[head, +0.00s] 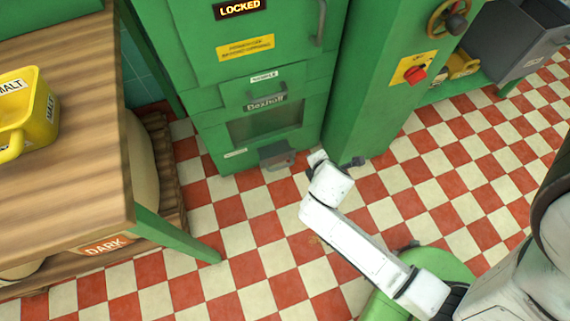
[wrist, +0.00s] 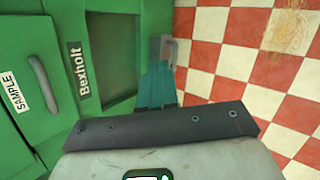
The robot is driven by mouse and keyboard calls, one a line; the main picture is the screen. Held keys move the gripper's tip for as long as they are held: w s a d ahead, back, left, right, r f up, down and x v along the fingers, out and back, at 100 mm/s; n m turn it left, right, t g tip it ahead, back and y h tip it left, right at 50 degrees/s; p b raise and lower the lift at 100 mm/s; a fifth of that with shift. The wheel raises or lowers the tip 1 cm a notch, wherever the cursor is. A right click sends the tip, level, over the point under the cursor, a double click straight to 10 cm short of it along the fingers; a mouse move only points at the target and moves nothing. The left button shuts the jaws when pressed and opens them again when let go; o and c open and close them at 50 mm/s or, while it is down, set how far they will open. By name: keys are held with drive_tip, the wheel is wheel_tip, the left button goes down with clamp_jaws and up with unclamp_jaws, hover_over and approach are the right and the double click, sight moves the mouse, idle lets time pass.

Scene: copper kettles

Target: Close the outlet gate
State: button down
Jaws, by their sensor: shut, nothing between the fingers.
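The green Bexholt machine (head: 262,90) stands at top centre in the head view. Low on its front is a dark recessed opening (head: 265,122), also in the wrist view (wrist: 110,55). A small grey metal part with a handle (head: 277,155) sticks out below the opening. It seems to be the outlet gate, and its exact position is hard to tell. In the wrist view this grey part (wrist: 168,48) is just beyond the teal fingers of my gripper (wrist: 158,70). The fingers are shut and empty, and partly cover it. Whether they touch it is unclear.
A SAMPLE drawer (head: 264,88) sits above the opening. A wooden table (head: 70,130) with a yellow malt bin (head: 40,105) stands left. A green column (head: 375,90) with a red switch (head: 415,74) stands right. The checkered floor (head: 235,230) before the machine is clear.

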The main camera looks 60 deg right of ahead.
drive_tip(key=w+a+f+n+t+b, duration=0.2)
drive_tip(key=f+n+b, duration=0.55)
drive_tip(key=f, duration=0.45)
drive_tip(key=w+a+f+n+t+b, duration=0.1)
drive_tip(key=w+f+n+t+b, duration=0.1)
drive_tip(key=f+n+b, duration=0.6)
drive_tip(key=a+b+x, duration=0.1)
drive_tip(key=b+x, duration=0.2)
drive_tip(key=x, duration=1.1)
drive_tip(key=shift+w+f+n+y, duration=0.3)
drive_tip(key=shift+f+n+y, duration=0.15)
drive_tip(key=shift+f, duration=0.15)
drive_tip(key=shift+d, duration=0.15)
